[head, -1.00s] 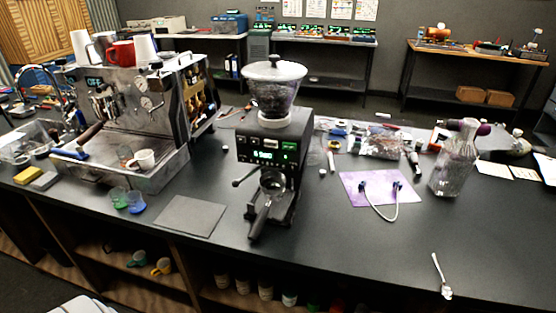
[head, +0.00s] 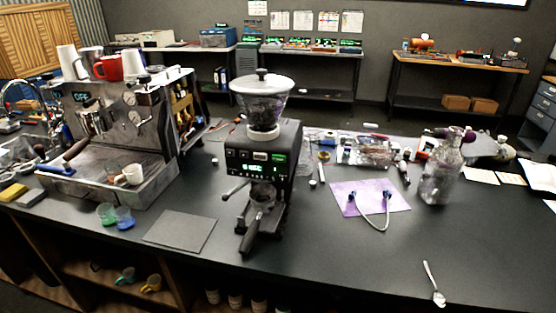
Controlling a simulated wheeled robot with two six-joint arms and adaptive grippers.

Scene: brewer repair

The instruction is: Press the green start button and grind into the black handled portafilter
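The black grinder (head: 262,155) stands upright near the middle of the counter, with a clear hopper (head: 262,100) of dark beans and a white lid on top. Its front panel has a lit green display (head: 253,168) and small green lights; the green start button (head: 278,157) appears to be at the panel's upper right, but it is small. The black handled portafilter (head: 255,228) sits in the fork under the grinder's spout, its handle pointing toward me. Whether it holds grounds cannot be told. Neither of my grippers shows in the head view.
An espresso machine (head: 115,130) with cups on top stands at left. A dark mat (head: 180,230) lies left of the grinder. At right are a purple sheet (head: 371,198) with a white tube, a glass bottle (head: 441,175) and a spoon (head: 433,284). The front right counter is mostly clear.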

